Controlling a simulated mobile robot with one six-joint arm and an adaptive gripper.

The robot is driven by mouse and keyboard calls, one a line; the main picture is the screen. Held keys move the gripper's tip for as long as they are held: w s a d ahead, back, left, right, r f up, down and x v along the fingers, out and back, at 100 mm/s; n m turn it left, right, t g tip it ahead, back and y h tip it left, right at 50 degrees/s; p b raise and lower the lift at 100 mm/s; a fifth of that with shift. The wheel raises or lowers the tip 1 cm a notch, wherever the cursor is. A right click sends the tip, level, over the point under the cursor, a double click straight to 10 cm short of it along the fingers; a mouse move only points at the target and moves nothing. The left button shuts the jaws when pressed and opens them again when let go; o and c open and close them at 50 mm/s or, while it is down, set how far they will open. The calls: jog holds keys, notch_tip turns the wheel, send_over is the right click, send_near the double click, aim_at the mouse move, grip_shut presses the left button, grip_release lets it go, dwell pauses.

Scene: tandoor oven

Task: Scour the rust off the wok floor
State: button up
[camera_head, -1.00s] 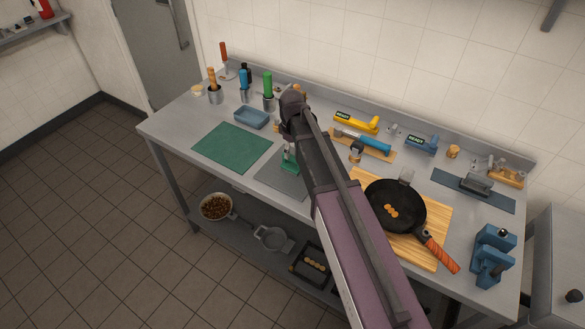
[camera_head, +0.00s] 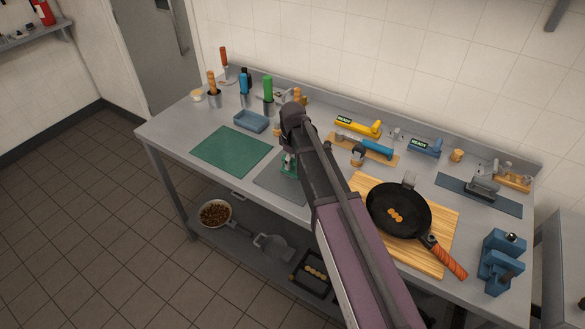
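The wok (camera_head: 398,226) is a black pan with an orange-wrapped handle. It lies on a wooden board at the right of the bench. Several orange-brown rust spots (camera_head: 396,215) show on its floor. My arm reaches across the middle of the bench, left of the wok. My gripper (camera_head: 289,170) is low over the grey mat (camera_head: 270,186), by a small green thing (camera_head: 289,172). The arm partly hides it, and I cannot tell whether its fingers hold that thing.
A green mat (camera_head: 232,150) and a blue tray (camera_head: 250,122) lie left. Holders with brushes stand behind them. Yellow and blue tools marked READY (camera_head: 358,127) stand at the back. A blue vise-like block (camera_head: 500,262) is at the right front corner.

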aim_at(293, 159)
grip_shut()
jog(key=shift+r+p, duration=2)
jog(key=shift+p, duration=0.05)
